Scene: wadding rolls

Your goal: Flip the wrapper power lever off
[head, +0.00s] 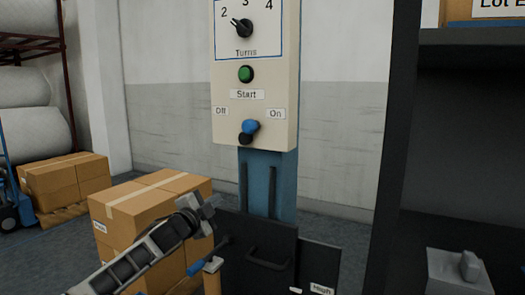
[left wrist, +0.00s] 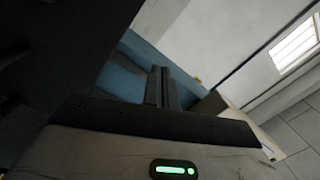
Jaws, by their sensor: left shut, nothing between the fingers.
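The power lever (head: 250,127) has a blue knob on a black base, low on the cream control panel (head: 228,95). It sits between the "Off" label (head: 221,111) at left and the "On" label (head: 276,113) at right, and its knob leans a little right of its base. My left gripper (head: 211,203) is shut and empty, below and left of the panel, apart from the lever. In the left wrist view its closed fingers (left wrist: 162,88) show with nothing between them; I cannot make out the lever there. My right gripper is not in view.
Above the lever are a green start button (head: 246,74) and a turns dial (head: 242,27). A dark cabinet (head: 258,225) with a handle stands below the panel. Cardboard boxes (head: 132,212) stand behind my left arm. A dark shelf (head: 412,130) rises at right.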

